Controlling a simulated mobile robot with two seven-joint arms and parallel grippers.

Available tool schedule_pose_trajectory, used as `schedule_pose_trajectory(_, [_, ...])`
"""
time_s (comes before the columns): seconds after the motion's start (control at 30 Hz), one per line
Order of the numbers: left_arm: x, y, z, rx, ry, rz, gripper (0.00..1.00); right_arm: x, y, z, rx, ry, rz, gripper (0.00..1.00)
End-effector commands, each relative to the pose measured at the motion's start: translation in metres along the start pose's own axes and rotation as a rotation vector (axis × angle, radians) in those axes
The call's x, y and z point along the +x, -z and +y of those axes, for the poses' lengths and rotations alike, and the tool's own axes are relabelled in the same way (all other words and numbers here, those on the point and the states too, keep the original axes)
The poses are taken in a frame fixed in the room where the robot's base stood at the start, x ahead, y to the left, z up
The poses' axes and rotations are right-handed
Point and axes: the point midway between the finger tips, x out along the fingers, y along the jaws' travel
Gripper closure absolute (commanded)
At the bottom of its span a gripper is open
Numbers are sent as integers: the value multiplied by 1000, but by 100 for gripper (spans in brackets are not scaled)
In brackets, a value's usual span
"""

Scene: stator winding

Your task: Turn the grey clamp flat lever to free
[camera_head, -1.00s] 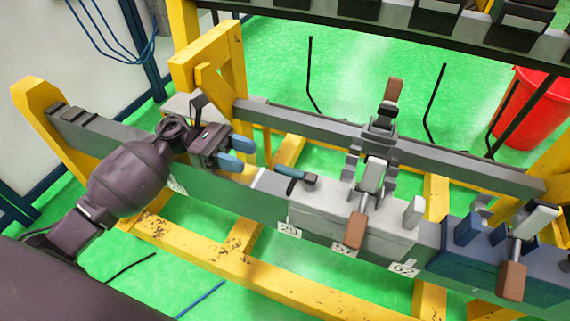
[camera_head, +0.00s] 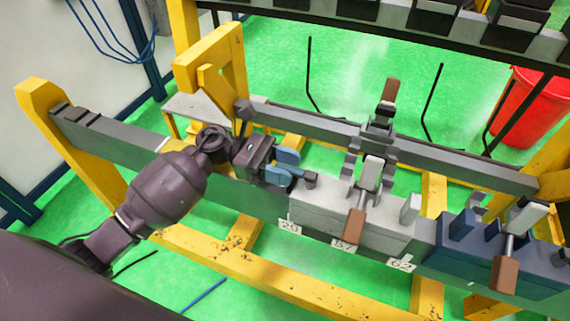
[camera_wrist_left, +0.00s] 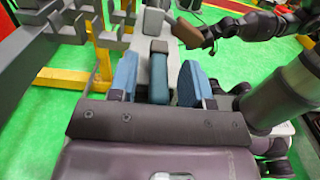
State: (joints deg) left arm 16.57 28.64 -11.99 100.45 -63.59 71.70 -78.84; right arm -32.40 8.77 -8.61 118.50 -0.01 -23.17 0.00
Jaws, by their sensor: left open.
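The grey clamp (camera_head: 335,212) is a light grey block on the long rail. Its flat lever (camera_head: 310,180) lies low at the block's left end, with its dark blue handle largely hidden by my fingers in the head view. My left gripper (camera_head: 285,167) is open, with its blue fingertips at the handle. In the left wrist view, the lever's dark teal handle (camera_wrist_left: 158,76) lies between the two spread blue fingers of my left gripper (camera_wrist_left: 157,82), with gaps visible on both sides.
A brown-handled upright lever (camera_head: 356,226) stands on the same clamp, just right of the flat lever. A blue clamp (camera_head: 465,256) with another brown-handled lever sits farther right. A yellow frame (camera_head: 230,50) rises behind my left arm.

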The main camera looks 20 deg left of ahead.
Motion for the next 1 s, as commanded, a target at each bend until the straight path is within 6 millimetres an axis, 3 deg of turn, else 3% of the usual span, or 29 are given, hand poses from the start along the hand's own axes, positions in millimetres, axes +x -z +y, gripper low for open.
schedule_pose_trajectory(0.03, [0, 0, 0, 0, 0, 0, 55, 0, -1, 1, -2, 0, -1, 57])
schedule_pose_trajectory(0.33, [0, 0, 0, 0, 0, 0, 100, 0, -1, 1, -2, 0, -3, 57])
schedule_pose_trajectory(0.73, [-1, 0, -2, -1, -24, 1, 100, 0, 4, -3, 14, -2, 5, 57])
schedule_pose_trajectory(1.0, [0, -2, -10, 1, -163, 0, 100, -3, 15, -1, 13, -3, 24, 57])
